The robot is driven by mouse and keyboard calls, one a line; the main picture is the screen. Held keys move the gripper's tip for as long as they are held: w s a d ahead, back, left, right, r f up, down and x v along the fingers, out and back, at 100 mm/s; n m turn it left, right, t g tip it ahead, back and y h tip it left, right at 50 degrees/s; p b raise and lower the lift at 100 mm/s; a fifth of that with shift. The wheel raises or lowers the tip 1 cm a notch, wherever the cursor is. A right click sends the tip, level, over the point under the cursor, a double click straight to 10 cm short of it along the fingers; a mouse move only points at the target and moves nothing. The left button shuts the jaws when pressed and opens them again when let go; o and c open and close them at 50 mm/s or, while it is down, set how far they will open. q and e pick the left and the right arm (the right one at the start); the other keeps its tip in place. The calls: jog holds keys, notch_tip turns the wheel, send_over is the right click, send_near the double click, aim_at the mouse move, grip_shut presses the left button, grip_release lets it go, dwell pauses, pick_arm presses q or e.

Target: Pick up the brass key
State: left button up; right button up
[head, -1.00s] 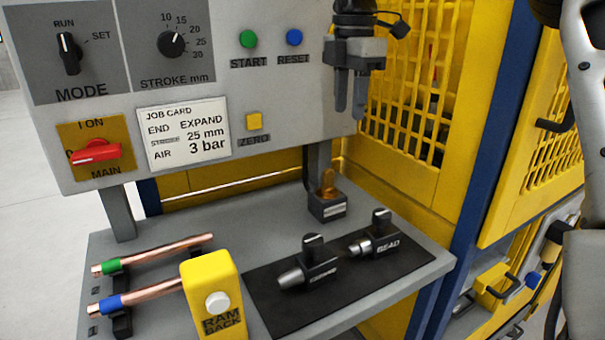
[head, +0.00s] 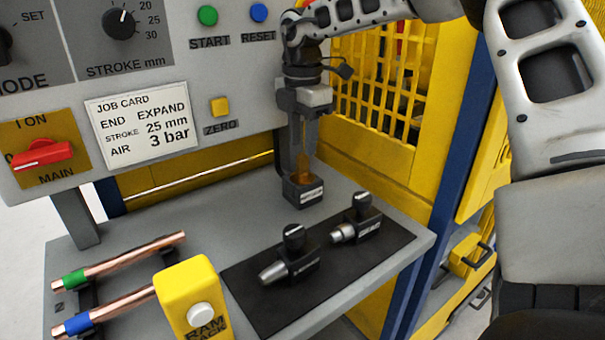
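The brass key (head: 304,178) stands upright in a small dark block with a white label (head: 303,193) at the back of the grey bench. My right gripper (head: 303,162) points straight down over the block, with its two fingers around the upper part of the key. The fingers look as far apart as before. They partly hide the key, and whether they touch it is hard to tell. My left gripper is not in view.
A black mat (head: 240,268) holds two dark tool pieces. Two copper tubes (head: 140,257) lie at the left, near a yellow RAM BACK button box (head: 182,290). The control panel (head: 240,75) stands close behind my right gripper; a yellow mesh guard (head: 378,75) is to its right.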

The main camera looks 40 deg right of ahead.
aim_at(302, 153)
notch_tip(302, 153, down, 4)
jog(key=shift+w+d+r+p, duration=0.1)
jog(key=shift+w+d+p, duration=0.05)
jog(key=shift+p, duration=0.25)
jog(key=shift+f, duration=0.25)
grip_shut()
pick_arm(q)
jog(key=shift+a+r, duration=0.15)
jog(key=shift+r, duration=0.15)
pick_arm(e)
jog(key=shift+r, duration=0.2)
jog(key=shift+r, duration=0.25)
notch_tip(302, 153, up, 3)
jog(key=shift+r+p, duration=0.1)
jog(key=shift+p, duration=0.75)
pick_arm(q)
jog(key=shift+b, duration=0.85)
pick_arm(e)
jog(key=s+a+r, duration=0.9)
jog(key=s, duration=0.1)
jog(key=shift+s+a, duration=0.2)
